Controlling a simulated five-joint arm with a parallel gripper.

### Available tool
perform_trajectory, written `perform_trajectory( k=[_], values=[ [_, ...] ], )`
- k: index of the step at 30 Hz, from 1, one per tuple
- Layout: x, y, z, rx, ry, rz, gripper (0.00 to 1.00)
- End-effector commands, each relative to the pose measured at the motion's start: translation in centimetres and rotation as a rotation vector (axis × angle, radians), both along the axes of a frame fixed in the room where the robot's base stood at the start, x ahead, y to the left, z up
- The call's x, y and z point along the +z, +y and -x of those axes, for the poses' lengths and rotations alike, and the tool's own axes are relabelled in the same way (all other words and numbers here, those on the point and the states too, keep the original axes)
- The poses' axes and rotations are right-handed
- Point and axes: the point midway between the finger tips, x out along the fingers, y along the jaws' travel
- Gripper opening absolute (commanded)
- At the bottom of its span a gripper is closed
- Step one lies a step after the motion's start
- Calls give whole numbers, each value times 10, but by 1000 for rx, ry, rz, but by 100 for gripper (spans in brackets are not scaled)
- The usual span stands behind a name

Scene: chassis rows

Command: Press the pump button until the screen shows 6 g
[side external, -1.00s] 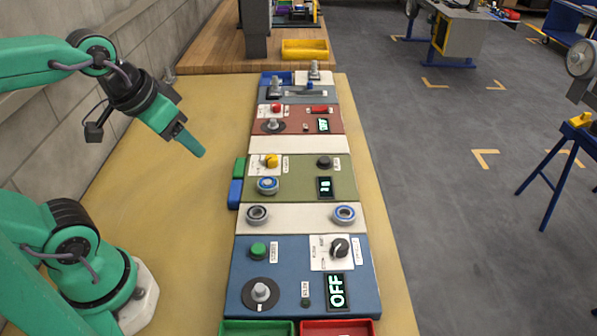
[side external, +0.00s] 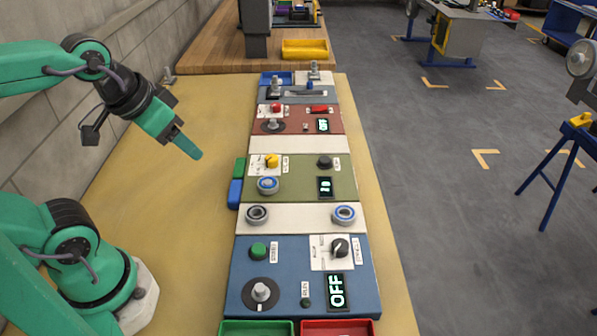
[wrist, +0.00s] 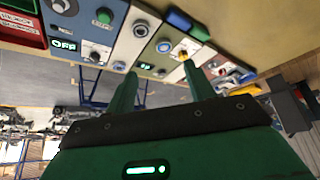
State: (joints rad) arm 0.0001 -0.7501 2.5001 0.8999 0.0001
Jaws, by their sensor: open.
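My gripper (side external: 190,150) is open and empty, held in the air left of the panel row, apart from every button. Its two fingers (wrist: 159,72) show in the wrist view. The green panel (side external: 297,187) has a yellow button (side external: 271,160), a black knob or button (side external: 324,162) and a small lit screen (side external: 325,187) with digits too small to read surely. The blue panel (side external: 240,262) has a green button (side external: 258,251) and a screen (side external: 337,291) reading OFF. The red panel (side external: 295,113) has a red button (side external: 276,108) and an OFF screen (side external: 323,125). I cannot tell which label says pump.
Two round fittings are on the white strip (side external: 300,217). The table (side external: 190,240) left of the row is clear.

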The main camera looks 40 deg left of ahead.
Motion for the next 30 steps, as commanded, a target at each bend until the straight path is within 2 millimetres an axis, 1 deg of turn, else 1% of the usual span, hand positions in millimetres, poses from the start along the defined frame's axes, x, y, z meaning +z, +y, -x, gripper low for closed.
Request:
perform_trajectory(
  k=[23,24,26,30],
  values=[
    [0,0,0,0,0,0,54],
    [0,0,0,0,0,0,50],
    [0,0,0,0,0,0,38],
    [2,0,-2,5,3,3,11]
  ],
)
